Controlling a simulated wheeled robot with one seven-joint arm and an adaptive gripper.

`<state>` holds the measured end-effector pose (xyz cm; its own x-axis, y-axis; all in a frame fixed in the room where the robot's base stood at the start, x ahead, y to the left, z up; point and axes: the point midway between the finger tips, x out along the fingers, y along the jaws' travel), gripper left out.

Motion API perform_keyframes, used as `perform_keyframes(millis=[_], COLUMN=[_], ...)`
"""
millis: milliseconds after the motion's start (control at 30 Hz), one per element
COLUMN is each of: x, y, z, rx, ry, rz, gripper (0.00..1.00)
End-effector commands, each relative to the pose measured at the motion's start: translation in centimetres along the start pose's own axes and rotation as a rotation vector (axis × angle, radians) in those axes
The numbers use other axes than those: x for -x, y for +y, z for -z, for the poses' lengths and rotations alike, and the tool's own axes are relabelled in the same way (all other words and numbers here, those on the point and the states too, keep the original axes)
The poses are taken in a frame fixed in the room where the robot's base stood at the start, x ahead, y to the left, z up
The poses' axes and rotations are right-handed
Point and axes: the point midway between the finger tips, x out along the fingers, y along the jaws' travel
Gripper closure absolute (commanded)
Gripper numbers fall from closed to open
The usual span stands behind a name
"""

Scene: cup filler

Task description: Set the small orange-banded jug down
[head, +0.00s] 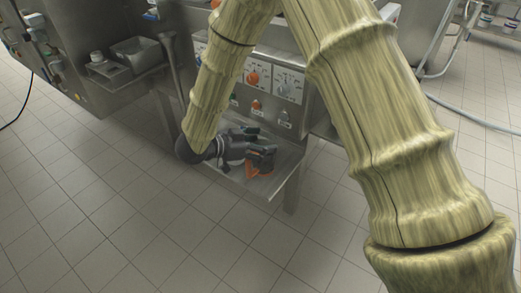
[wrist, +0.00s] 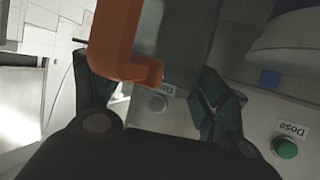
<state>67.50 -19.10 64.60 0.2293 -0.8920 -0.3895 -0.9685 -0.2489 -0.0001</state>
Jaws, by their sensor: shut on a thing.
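The small jug shows in the head view as a dark shape with an orange part (head: 259,167) at my gripper. In the wrist view its thick orange piece (wrist: 118,45), which looks like a bent handle, and a dark grey surface beside it lie ahead of my fingers. My gripper (head: 256,142) is shut on the jug, with one dark green finger on each side in the wrist view (wrist: 150,85). The jug is over or on a metal shelf (head: 278,186) below the control panel. I cannot tell whether its base touches. Much of the jug is hidden by my gripper.
The control panel (head: 270,82) with knobs and buttons stands right behind the shelf. A metal box (head: 137,52) stands on a ledge at left. The tiled floor in front is clear.

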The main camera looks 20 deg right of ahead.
Motion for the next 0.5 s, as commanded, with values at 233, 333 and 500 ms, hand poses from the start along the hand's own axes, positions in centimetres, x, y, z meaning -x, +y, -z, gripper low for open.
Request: perform_keyframes(millis=[233, 333, 500], x=[-0.9, -0.9, -1.0], y=[0.0, 0.1, 0.1], z=[-1.8, -1.8, -1.9], rx=[-0.002, -0.002, -0.001], ry=[0.001, 0.001, 0.001], rz=[-0.001, -0.002, -0.002], gripper=[0.79, 0.79, 0.79])
